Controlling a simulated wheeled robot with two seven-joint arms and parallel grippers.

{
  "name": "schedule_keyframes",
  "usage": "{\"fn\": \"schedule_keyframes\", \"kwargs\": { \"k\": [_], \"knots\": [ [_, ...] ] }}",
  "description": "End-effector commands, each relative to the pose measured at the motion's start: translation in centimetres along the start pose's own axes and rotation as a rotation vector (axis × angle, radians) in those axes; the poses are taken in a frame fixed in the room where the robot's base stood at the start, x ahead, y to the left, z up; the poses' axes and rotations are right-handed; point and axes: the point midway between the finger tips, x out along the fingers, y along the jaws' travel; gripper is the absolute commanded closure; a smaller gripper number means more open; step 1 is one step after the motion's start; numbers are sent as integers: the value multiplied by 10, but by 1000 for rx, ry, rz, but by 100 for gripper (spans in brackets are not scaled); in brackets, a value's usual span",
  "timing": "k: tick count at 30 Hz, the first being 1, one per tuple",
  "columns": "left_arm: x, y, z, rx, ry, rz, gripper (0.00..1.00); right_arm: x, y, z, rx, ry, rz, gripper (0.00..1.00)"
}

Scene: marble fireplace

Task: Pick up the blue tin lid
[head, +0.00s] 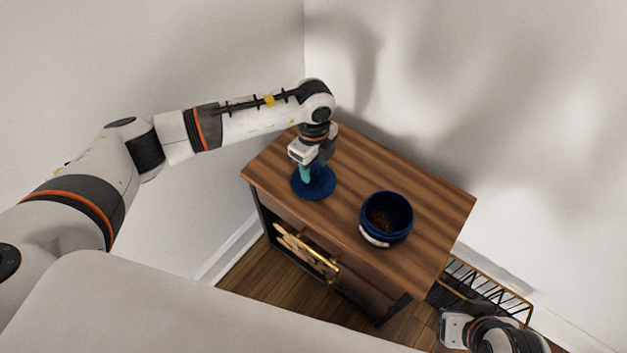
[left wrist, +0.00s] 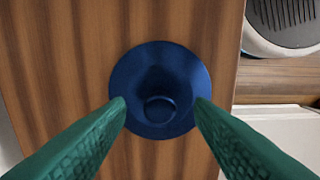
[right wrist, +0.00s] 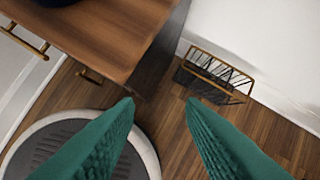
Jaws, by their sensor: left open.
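The blue tin lid (head: 314,184) is a round dark-blue disc lying flat on the wooden cabinet top, left of the blue tin. In the left wrist view the lid (left wrist: 160,66) shows a raised round knob at its middle. My left gripper (head: 306,174) points down over the lid. Its green fingers are open, and in the left wrist view the fingertips (left wrist: 160,104) stand on either side of the knob. I cannot tell whether they touch the lid. My right gripper (right wrist: 158,100) is open and empty, over the floor beside the cabinet.
An open blue tin (head: 386,218) with brown contents stands on the cabinet top (head: 430,200), right of the lid. A black wire rack with a gold frame (right wrist: 215,77) stands on the floor right of the cabinet. Walls close in behind. Bare wood surrounds the lid.

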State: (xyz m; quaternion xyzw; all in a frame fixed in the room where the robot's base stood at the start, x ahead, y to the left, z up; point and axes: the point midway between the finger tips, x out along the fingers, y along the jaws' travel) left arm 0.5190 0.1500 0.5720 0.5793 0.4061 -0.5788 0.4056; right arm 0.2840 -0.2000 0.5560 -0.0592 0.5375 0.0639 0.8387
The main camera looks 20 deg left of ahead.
Motion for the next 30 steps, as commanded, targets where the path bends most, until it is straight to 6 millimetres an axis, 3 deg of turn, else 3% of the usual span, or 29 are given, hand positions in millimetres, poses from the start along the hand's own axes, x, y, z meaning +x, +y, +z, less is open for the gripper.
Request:
{"fn": "schedule_keyframes", "kwargs": {
  "k": [6, 15, 24, 30],
  "knots": [
    [23, 0, 0, -1, 0, -1, 52, 6, 4, 29, -5, -151, 8, 64],
    [25, 0, 0, 0, -1, 0, 52, 5, 4, 34, -5, -175, 9, 64],
    [26, 0, 0, 0, -1, -1, 100, 5, 4, 33, -5, -174, 9, 64],
    [26, 0, 0, 0, -1, -1, 100, 5, 4, 33, -5, -174, 9, 64]
  ]
}}
